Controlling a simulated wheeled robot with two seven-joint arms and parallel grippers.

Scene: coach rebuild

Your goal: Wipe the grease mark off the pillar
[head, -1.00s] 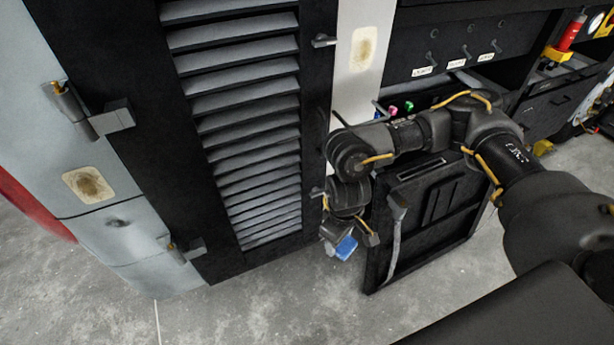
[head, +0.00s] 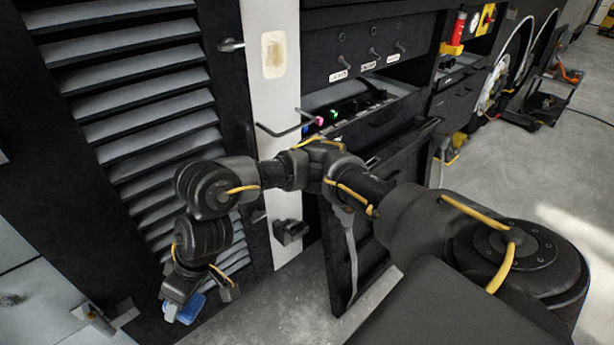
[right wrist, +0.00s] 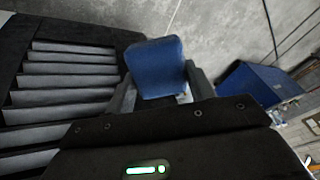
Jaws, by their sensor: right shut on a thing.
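The pillar (head: 277,130) is a pale upright strip right of the black louvred door in the head view. Near its top is a cream patch with a faint yellowish grease mark (head: 274,54). My right gripper (head: 196,300) is low in front of the louvred door, left of and well below the mark, apart from it. It is shut on a blue sponge or pad (head: 190,309). The right wrist view shows the blue pad (right wrist: 157,67) between the fingers. My left gripper is in neither view.
The louvred door (head: 150,130) fills the left. Handles stick out beside the pillar, including a bent bar (head: 283,131). An open drawer (head: 365,108) and a hanging black panel (head: 345,250) stand right of the pillar. A blue box (right wrist: 262,84) shows in the right wrist view.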

